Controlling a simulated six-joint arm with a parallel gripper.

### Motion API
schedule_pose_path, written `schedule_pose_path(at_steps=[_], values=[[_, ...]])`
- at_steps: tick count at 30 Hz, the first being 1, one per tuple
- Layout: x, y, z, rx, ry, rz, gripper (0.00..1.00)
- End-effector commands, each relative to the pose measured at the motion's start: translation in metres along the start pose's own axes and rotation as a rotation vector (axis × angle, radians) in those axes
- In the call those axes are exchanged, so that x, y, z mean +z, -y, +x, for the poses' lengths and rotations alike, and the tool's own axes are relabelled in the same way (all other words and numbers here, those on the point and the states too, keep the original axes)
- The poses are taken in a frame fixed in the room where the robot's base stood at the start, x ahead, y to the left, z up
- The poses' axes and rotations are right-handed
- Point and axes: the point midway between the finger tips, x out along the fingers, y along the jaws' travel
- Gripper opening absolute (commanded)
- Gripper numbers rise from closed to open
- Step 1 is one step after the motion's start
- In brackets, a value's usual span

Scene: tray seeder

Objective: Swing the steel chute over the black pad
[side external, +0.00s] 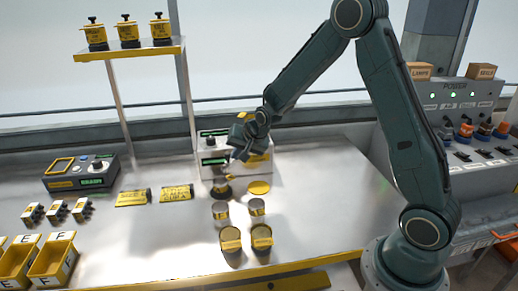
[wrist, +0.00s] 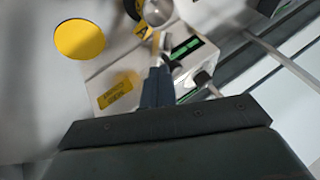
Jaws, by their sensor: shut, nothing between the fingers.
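My gripper (side external: 238,156) is shut and empty, low in front of the white two-display machine (side external: 212,160). Its shut fingers also show in the wrist view (wrist: 158,62), overlapping the machine's front. A round steel part (wrist: 157,12), perhaps the chute, is at the top of the wrist view, just beyond the fingertips. I cannot tell whether they touch it. A dark, yellow-edged round part (wrist: 133,9) is beside it. In the side view a dark round part (side external: 221,188) stands below my gripper; I cannot tell whether it is the black pad. A yellow disc (side external: 259,187) lies to its right.
Two steel-and-yellow canisters (side external: 220,210) and two yellow-topped cans (side external: 231,240) stand in front of the machine. Yellow bins (side external: 53,259), small switches and a control box (side external: 80,172) are at left. A shelf (side external: 130,50) holds three jars. The right tabletop is clear.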

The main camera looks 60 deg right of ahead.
Motion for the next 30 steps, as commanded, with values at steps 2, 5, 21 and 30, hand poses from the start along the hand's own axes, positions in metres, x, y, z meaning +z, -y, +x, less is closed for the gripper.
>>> schedule_pose_path(at_steps=[2, 5, 21, 30], values=[[0.0004, 0.0022, 0.0010, 0.000, 0.000, -0.001, 0.00], [0.0006, 0.0037, 0.0018, 0.000, 0.000, -0.001, 0.00], [0.0011, 0.0060, 0.0027, -0.003, 0.001, -0.002, 0.00], [0.0025, -0.0007, -0.0019, -0.002, 0.001, -0.001, 0.00]])
